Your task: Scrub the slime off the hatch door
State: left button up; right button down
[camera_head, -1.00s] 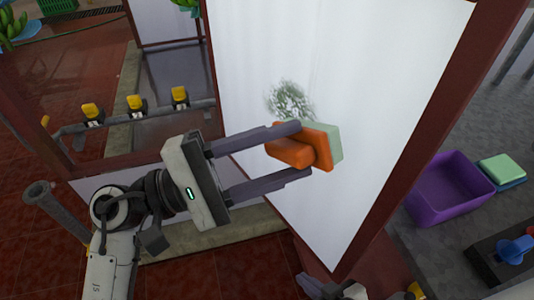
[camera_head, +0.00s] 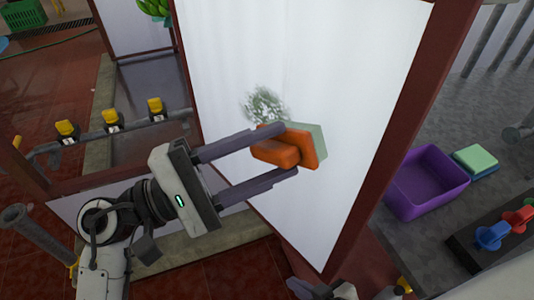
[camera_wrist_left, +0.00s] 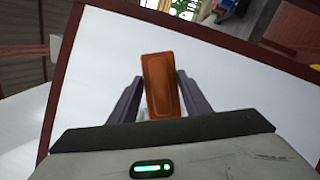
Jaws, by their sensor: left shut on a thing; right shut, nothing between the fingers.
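The hatch door (camera_head: 345,50) is a white panel in a dark red frame. A grey-green speckled slime patch (camera_head: 263,102) is on it, left of its middle. My left gripper (camera_head: 287,149) is shut on an orange scrubber (camera_head: 273,153) with a pale green pad facing the door. The scrubber is just below and right of the slime; I cannot tell if the pad touches the door. In the left wrist view, the scrubber (camera_wrist_left: 160,85) sits between both fingers and hides the slime. My right gripper (camera_head: 322,289) is shut and empty at the bottom edge, partly cut off.
A purple bin (camera_head: 430,182) and a green-and-blue sponge stack (camera_head: 475,161) stand on the grey surface at right. A dark board (camera_head: 495,245) with blue and red knobs is in front of them. A rail with yellow-topped fittings (camera_head: 110,119) runs at left.

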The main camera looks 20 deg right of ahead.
pick_arm(q)
jog(key=shift+w+d+b, duration=0.25)
jog(key=shift+d+b, duration=0.1)
jog(key=shift+d, duration=0.35)
